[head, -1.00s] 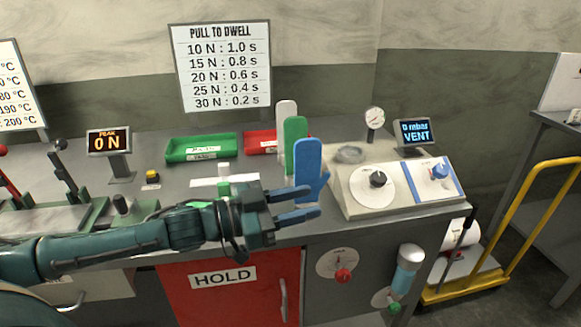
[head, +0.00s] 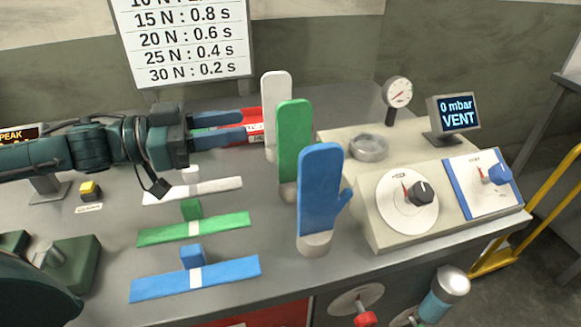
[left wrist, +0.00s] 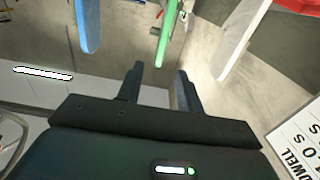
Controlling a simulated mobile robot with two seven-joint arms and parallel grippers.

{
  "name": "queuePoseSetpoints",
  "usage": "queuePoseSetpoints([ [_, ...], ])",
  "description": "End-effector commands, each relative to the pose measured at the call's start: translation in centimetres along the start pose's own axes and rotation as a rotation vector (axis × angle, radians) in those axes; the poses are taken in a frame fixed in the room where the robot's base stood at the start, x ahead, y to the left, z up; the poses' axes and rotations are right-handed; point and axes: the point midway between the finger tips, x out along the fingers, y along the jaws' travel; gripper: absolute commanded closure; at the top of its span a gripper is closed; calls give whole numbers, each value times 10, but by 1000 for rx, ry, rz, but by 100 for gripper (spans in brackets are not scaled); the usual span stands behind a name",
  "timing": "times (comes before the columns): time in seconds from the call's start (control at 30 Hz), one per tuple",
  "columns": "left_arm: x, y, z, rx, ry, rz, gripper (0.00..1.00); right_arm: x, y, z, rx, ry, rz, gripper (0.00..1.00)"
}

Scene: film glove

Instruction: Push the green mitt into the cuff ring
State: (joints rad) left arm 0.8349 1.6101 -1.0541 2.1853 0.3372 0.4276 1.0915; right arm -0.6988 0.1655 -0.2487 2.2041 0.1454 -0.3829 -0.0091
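The green mitt (head: 293,140) stands upright on its stand between the white mitt (head: 276,88) behind and the blue mitt (head: 320,190) in front. A round metal ring (head: 369,148), which looks like the cuff ring, sits on the console top to the right of the mitts. My left gripper (head: 243,126) is open and empty, left of the green mitt and apart from it, its fingers pointing right. In the left wrist view the open fingers (left wrist: 159,70) face the green mitt (left wrist: 168,32), with a gap between. My right gripper is out of view.
The console's dial (head: 408,200), gauge (head: 397,95) and screen reading 0 mbar VENT (head: 457,113) stand at right. White, green (head: 193,229) and blue (head: 195,279) strips lie on the bench in front. A red tray (head: 255,127) is partly hidden behind my gripper.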

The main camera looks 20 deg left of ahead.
Motion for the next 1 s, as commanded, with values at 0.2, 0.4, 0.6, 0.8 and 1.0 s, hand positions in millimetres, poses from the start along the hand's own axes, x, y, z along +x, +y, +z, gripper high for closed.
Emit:
queuePoseSetpoints([
  [0.2, 39, 1, -5, 1, 6, 5, 64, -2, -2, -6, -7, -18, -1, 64],
  [0.4, 66, 0, -3, 1, 4, 2, 64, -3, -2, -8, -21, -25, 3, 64],
  [0.6, 79, 0, -4, 1, 3, 1, 64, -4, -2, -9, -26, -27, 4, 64],
  [0.8, 109, -1, -6, 1, 3, 2, 64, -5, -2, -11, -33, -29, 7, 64],
  [1.0, 124, -2, -5, 2, 1, -1, 64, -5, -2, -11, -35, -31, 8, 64],
])
